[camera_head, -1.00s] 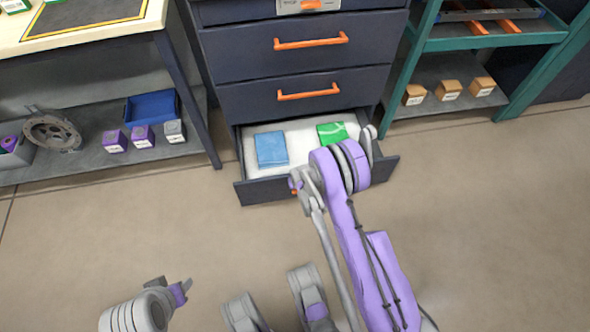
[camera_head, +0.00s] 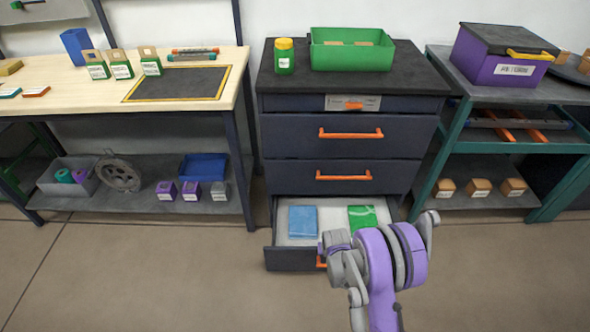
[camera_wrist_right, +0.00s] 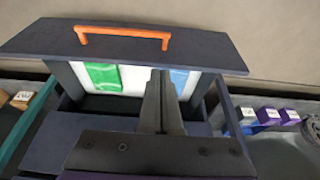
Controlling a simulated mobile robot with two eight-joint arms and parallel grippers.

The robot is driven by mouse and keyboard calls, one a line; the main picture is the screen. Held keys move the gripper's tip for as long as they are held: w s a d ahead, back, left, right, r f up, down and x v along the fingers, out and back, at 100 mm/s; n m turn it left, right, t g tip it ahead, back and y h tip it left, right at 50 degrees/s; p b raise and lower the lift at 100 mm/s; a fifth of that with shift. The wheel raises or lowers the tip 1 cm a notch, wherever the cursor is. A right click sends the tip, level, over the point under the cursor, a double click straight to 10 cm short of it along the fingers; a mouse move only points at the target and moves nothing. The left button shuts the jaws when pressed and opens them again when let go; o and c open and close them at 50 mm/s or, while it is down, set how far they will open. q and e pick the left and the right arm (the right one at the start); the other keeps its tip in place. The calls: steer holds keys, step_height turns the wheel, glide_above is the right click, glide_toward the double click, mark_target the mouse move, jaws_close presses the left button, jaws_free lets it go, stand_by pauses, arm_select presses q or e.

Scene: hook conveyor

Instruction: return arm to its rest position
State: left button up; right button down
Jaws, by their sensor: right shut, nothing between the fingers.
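My right arm reaches up from the bottom in the head view, its purple and grey joints in front of the open bottom drawer (camera_head: 290,262). My right gripper is shut and empty; its dark fingers (camera_wrist_right: 160,76) show close together in the wrist view. There they overlap the sight of the open drawer (camera_wrist_right: 190,48) with its orange handle. In the head view the fingers are mostly hidden behind the wrist. My left gripper is not in view.
The drawer holds a blue folded cloth (camera_head: 302,222) and a green one (camera_head: 362,217). The cabinet (camera_head: 275,95) carries a green bin (camera_head: 350,55) and a yellow-lidded jar (camera_head: 284,57). A workbench (camera_head: 244,65) stands left, a teal shelf (camera_head: 450,150) right. The floor in front is clear.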

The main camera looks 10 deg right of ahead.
steer(key=s+a+r, duration=0.1)
steer(key=s+r, duration=0.2)
steer(key=r, duration=0.4)
steer(key=s+a+r+n, duration=0.1)
steer(key=s+r, duration=0.2)
steer(key=r, duration=0.4)
steer(key=s+a+r, duration=0.2)
steer(key=s+r, duration=0.1)
steer(key=r, duration=0.3)
steer(key=s+a+r+n, duration=0.1)
steer(key=s+r, duration=0.3)
steer(key=s, duration=0.6)
steer(key=s+a+r+n, duration=0.1)
steer(key=s+r, duration=0.2)
steer(key=s, duration=0.6)
arm_select(q)
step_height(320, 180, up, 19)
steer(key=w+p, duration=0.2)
steer(key=p, duration=1.5)
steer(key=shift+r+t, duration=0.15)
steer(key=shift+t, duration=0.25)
arm_select(e)
step_height(320, 180, up, 19)
steer(key=w+t, duration=0.1)
steer(key=shift+w+r+t+y, duration=0.2)
steer(key=shift+w+t+y, duration=0.1)
steer(key=shift+w+y, duration=0.1)
